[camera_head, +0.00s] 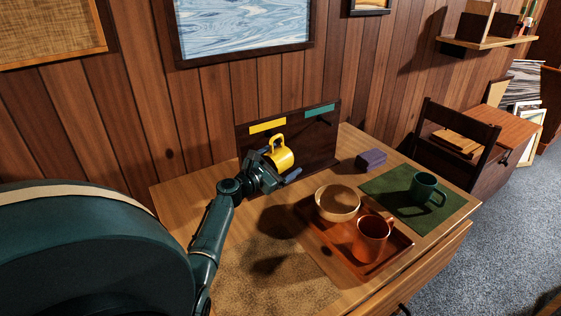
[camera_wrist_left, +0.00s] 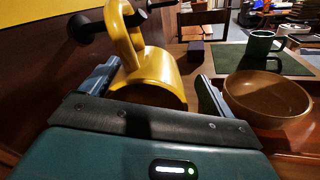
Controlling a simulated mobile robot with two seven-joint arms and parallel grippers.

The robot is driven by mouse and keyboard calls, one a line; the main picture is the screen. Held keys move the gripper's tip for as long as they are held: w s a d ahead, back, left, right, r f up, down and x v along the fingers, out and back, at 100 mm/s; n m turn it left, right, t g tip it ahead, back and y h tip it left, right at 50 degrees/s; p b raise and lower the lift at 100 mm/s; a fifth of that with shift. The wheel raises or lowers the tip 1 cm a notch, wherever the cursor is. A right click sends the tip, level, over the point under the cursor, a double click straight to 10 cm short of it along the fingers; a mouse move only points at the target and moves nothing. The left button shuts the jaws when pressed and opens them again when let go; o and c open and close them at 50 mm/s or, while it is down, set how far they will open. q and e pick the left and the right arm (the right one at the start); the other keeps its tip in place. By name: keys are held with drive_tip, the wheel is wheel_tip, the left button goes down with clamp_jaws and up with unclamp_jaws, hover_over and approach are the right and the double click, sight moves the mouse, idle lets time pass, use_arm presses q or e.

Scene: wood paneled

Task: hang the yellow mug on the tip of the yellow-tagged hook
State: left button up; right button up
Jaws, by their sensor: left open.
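The yellow mug (camera_head: 281,158) is in front of the dark hook board (camera_head: 318,150), below its yellow tag (camera_head: 267,126). In the left wrist view the mug (camera_wrist_left: 150,78) is tilted with its handle up. A dark hook with a rounded end (camera_wrist_left: 82,28) shows at the handle, and the handle loop appears to be around its rod; the contact is unclear. My left gripper (camera_head: 272,168) is open, with one finger on each side of the mug; in the wrist view the fingers (camera_wrist_left: 152,90) stand apart from its sides. My right gripper is not in view.
A teal tag (camera_head: 320,109) marks the board's right side. On the table are a purple block (camera_head: 371,159), a tray (camera_head: 345,252) with a wooden bowl (camera_head: 337,202) and a copper-coloured mug (camera_head: 371,240), and a teal mug (camera_head: 424,188) on a green mat (camera_head: 392,193).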

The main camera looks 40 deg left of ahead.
use_arm(q)
drive_tip(key=shift+a+r, duration=0.15)
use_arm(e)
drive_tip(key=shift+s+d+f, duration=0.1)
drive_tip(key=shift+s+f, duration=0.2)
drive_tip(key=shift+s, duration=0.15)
use_arm(q)
drive_tip(key=shift+s, duration=0.4)
drive_tip(key=s, duration=1.2)
drive_tip(key=shift+s, duration=0.2)
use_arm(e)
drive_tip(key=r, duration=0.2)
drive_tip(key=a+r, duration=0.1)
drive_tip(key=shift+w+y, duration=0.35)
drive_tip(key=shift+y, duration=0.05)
